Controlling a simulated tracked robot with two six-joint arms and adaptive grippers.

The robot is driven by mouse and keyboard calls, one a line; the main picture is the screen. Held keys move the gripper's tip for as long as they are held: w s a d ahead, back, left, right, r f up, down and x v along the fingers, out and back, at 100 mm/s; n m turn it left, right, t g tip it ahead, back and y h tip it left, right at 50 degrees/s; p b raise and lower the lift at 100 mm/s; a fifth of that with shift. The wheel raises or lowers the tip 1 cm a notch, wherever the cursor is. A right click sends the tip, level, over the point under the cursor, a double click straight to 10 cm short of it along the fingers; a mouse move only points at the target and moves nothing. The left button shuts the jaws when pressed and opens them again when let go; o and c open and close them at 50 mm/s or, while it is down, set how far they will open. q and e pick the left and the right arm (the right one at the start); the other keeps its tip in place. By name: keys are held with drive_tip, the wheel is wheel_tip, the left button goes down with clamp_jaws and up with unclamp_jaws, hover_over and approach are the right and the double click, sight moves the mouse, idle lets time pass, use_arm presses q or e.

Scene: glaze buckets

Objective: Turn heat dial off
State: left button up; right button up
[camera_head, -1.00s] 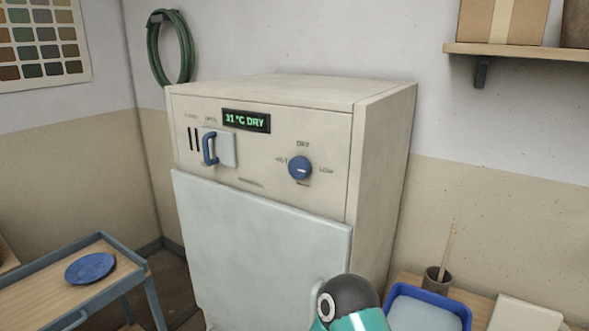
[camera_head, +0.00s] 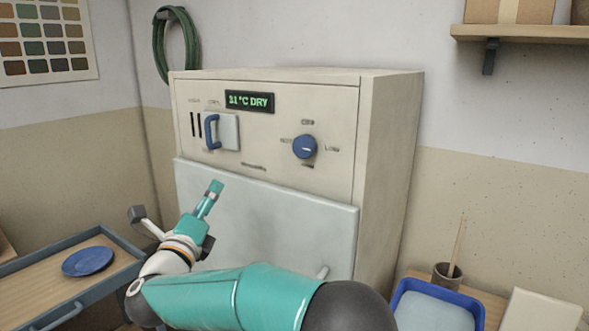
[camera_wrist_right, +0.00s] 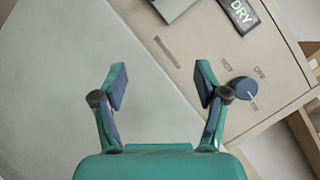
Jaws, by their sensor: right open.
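The heat dial (camera_head: 304,147) is a round blue knob with a white mark on the right of the beige kiln cabinet's front panel (camera_head: 270,128). Small labels surround it; the mark sits in its lower part. My right gripper (camera_head: 215,187) is in front of the pale door, left of and below the dial, and touches nothing I can see. In the right wrist view the gripper (camera_wrist_right: 160,78) is open and empty, and the dial (camera_wrist_right: 246,88) shows just right of its right finger. My left gripper is out of view.
A display (camera_head: 250,102) reads "31 °C DRY". A blue-handled latch (camera_head: 211,131) is left of the dial. A blue plate (camera_head: 87,261) lies on a cart (camera_head: 45,275) at lower left. A blue tray (camera_head: 474,300) and brush cup (camera_head: 447,275) stand at lower right.

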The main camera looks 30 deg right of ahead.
drive_tip(key=s+r+m+g+h, duration=0.35)
drive_tip(key=s+r+m, duration=0.2)
drive_tip(key=m, duration=0.25)
drive_tip(key=m+g+b, duration=0.1)
drive_tip(key=m+g, duration=0.4)
drive_tip(key=m, duration=0.3)
approach(302, 147)
drive_tip(key=shift+y, duration=0.35)
drive_tip(key=p+x, duration=0.1)
drive_tip(key=x, duration=0.1)
drive_tip(key=p+x, duration=0.1)
drive_tip(key=x, duration=0.5)
drive_tip(key=shift+d+r+p, duration=0.15)
drive_tip(key=shift+r+p, duration=0.25)
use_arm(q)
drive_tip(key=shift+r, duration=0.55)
use_arm(e)
drive_tip(key=shift+w+d+f, duration=0.1)
drive_tip(key=shift+w+d, duration=0.15)
drive_tip(key=shift+d, duration=0.4)
drive_tip(key=shift+c, duration=0.2)
